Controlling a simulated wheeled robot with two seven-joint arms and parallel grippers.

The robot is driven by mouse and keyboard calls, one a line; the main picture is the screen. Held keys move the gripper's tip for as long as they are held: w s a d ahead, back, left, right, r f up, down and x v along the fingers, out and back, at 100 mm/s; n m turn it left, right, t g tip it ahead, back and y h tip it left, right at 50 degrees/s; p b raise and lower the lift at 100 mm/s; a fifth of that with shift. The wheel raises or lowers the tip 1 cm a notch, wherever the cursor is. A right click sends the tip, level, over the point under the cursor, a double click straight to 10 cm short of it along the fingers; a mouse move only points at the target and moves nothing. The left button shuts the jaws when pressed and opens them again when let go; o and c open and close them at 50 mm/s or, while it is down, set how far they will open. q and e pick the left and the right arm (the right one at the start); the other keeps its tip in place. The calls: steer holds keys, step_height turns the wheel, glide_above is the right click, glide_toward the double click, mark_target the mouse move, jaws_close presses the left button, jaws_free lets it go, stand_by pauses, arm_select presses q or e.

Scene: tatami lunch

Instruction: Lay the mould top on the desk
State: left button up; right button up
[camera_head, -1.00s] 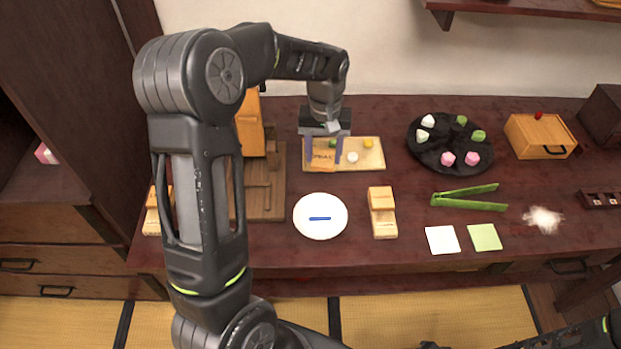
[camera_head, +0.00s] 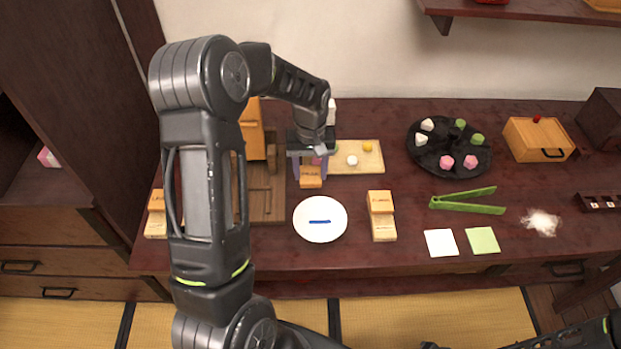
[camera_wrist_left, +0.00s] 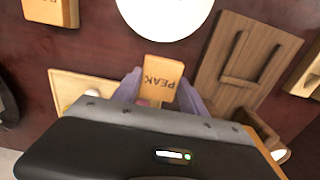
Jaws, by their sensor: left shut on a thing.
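My left gripper (camera_head: 310,172) is shut on the mould top (camera_head: 311,178), a small orange-brown wooden block. It holds the mould top over the desk (camera_head: 285,250), near the left end of the pale board and behind the white plate. In the left wrist view the mould top (camera_wrist_left: 162,79) sits between the two purple-grey fingers and shows the word PEAK. Whether its underside touches anything cannot be told. A bit of pink (camera_head: 317,160) shows behind the mould top, partly hidden by the gripper.
The pale board (camera_head: 374,166) carries small coloured pieces. A white plate (camera_head: 320,234) with a blue bar lies in front. A two-part wooden mould (camera_head: 382,228) stands right of it. A brown wooden tray (camera_head: 267,211) is at left. Bare desk lies between plate and board.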

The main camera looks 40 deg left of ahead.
mark_target(311, 175)
arm_select(q)
steer(key=shift+f, duration=0.1)
steer(key=shift+f, duration=1.75)
steer(key=shift+f, duration=0.2)
steer(key=o, duration=1.3)
steer(key=shift+o, duration=0.2)
steer(key=shift+r, duration=0.15)
step_height(311, 175, up, 12)
steer(key=shift+r, duration=0.1)
